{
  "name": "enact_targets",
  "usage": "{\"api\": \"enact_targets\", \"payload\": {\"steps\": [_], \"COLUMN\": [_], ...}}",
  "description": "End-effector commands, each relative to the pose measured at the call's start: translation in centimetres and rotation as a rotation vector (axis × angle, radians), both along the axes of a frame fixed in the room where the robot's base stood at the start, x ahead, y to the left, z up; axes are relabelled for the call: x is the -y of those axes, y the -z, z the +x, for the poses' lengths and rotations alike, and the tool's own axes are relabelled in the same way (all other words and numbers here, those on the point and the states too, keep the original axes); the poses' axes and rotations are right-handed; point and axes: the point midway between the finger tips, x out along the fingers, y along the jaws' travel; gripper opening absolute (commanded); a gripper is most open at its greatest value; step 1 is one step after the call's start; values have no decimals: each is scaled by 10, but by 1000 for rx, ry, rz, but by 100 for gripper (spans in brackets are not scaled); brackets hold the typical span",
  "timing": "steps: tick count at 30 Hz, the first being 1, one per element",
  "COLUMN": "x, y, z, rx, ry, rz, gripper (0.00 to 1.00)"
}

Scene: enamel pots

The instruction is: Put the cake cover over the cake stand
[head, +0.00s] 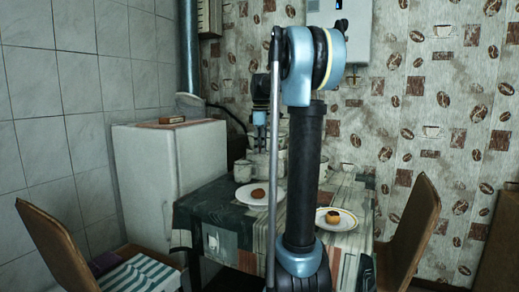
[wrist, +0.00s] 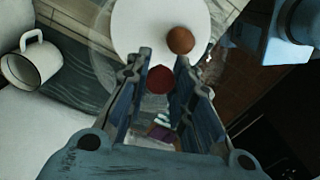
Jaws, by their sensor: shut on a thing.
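My gripper (wrist: 160,77) points down over the table and is shut on a dark red knob (wrist: 159,83), which shows between its fingers in the wrist view. A faint clear rim around it looks like the glass cake cover (wrist: 102,62). Beyond the glass is a round white surface (wrist: 135,25), which looks like the cake stand, with a brown round cake (wrist: 180,41) on it. The cover's height above the white surface cannot be told. In the head view my gripper (head: 259,145) is above the far part of the table; the cover is not clear there.
A white enamel mug (wrist: 24,65) lies left in the wrist view. The table (head: 205,212) also carries a plate with a brown item (head: 243,201), a plate with a small cake (head: 350,222) and pale pots (head: 243,170). Chairs (head: 50,240) (head: 415,220) flank it.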

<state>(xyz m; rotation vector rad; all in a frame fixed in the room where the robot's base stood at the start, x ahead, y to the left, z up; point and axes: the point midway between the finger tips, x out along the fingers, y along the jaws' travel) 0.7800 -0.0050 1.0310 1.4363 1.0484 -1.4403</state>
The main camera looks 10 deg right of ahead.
Motion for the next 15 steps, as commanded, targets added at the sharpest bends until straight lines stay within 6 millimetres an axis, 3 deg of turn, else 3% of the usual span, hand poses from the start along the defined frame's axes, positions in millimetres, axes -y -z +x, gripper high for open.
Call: {"api": "enact_targets", "payload": {"steps": [15], "x": [0], "y": [38], "z": [0], "rx": [0], "ry": [3], "rz": [0], "gripper": [0]}}
